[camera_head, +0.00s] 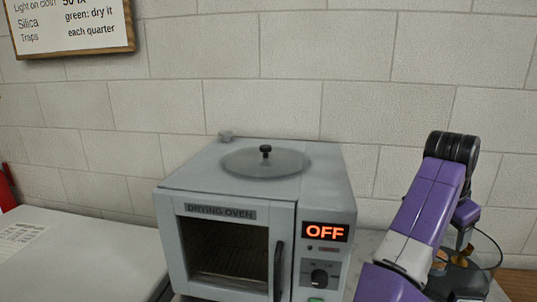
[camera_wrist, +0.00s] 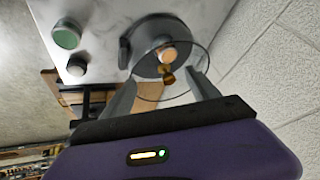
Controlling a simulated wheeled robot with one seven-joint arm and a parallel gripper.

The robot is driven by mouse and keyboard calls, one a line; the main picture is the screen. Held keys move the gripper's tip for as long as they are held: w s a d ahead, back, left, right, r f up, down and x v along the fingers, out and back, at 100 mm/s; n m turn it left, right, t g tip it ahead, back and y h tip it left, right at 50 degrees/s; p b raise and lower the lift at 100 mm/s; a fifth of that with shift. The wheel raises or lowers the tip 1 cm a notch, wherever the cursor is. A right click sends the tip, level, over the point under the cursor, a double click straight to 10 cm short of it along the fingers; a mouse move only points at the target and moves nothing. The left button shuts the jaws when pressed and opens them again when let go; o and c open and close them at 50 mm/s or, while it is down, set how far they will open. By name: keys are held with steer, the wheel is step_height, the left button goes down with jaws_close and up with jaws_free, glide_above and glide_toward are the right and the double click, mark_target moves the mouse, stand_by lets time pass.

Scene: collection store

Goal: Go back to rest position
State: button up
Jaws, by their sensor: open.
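My gripper (camera_wrist: 164,84) is open, with its two grey fingers spread and a gap between them in the wrist view. Beyond the fingertips is a round clear glass vessel (camera_wrist: 205,62) with a grey part, a pale orange round piece and a small brass-coloured piece in or behind it. I cannot tell whether the fingers touch the vessel. In the head view my purple arm bends over at the right, and its end points down at the glass vessel (camera_head: 492,250). The fingertips are hard to make out there.
A grey drying oven (camera_head: 228,210) reading OFF stands left of my arm, with a round lid (camera_head: 265,162) on top. A white-topped surface (camera_head: 75,255) lies at the left. A block wall stands behind. A green-topped round item (camera_wrist: 67,38) and a grey one (camera_wrist: 78,65) sit near the vessel.

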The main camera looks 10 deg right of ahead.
steer(key=w+d+r+n+t+h, duration=0.3)
steer(key=d+r+n+t+h, duration=0.15)
steer(key=t+h, duration=0.2)
steer(key=s+a+f+n+t+y, duration=0.4)
steer(key=s+a+f+n+t, duration=0.15)
steer(key=s+a, duration=0.4)
steer(key=s+a+f+n+t+y, duration=0.45)
steer(key=s+a+n, duration=0.3)
steer(key=a, duration=0.25)
steer(key=s+a+f+g+y, duration=0.1)
steer(key=s+a+f, duration=0.2)
steer(key=s, duration=0.7)
steer(key=s+a+f+m+g+y, duration=0.1)
steer(key=s+a+f+g, duration=0.1)
steer(key=s, duration=0.8)
steer(key=s+a+f+g+y, duration=0.1)
steer(key=s+a+f, duration=0.4)
steer(key=s, duration=0.5)
steer(key=shift+s+a+g, duration=0.35)
steer(key=shift+s+a, duration=0.05)
steer(key=shift+a, duration=0.15)
